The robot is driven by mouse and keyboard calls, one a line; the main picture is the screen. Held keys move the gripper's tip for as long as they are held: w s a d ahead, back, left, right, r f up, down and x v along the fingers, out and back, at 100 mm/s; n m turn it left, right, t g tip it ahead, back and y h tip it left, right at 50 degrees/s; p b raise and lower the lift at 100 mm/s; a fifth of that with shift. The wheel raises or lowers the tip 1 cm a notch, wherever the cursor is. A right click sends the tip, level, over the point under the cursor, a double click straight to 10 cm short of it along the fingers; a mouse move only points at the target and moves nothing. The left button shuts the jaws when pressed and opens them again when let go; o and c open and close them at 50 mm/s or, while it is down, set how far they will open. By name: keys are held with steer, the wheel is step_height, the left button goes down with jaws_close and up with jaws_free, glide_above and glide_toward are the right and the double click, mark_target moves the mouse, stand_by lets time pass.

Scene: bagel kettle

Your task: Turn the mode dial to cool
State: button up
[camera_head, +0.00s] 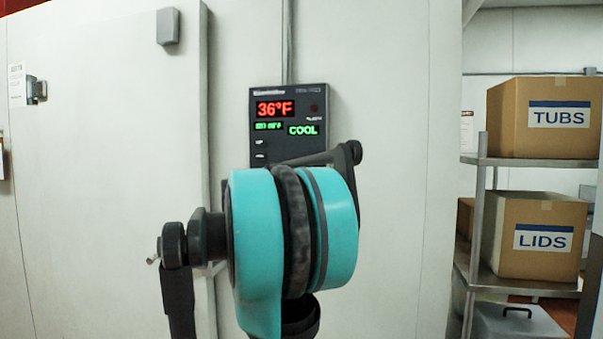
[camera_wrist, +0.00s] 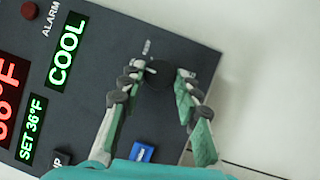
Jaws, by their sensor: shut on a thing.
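A dark control panel (camera_head: 285,146) hangs on the pale wall, with a red 36°F readout and a green COOL readout. The panel also fills the left of the wrist view (camera_wrist: 100,80), rotated, with COOL and SET 36°F in green. The round black mode dial (camera_wrist: 160,75) sits near the panel's edge in the wrist view, with a small light mark at its left side. My gripper (camera_wrist: 159,78) is shut on the dial, one finger on each side. In the head view my teal arm hides the dial, the gripper and the panel's lower part.
A blue button (camera_wrist: 142,152) and a black UP button (camera_wrist: 63,158) sit on the panel. A red alarm light (camera_wrist: 29,10) is at the panel's corner. A metal shelf (camera_head: 520,163) at the right holds boxes labelled TUBS (camera_head: 505,115) and LIDS (camera_head: 500,240).

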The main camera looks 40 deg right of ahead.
stand_by(0.5)
steer(key=o, duration=1.2)
steer(key=shift+c, duration=0.2)
steer(key=v, duration=1.2)
steer(key=shift+f, duration=0.15)
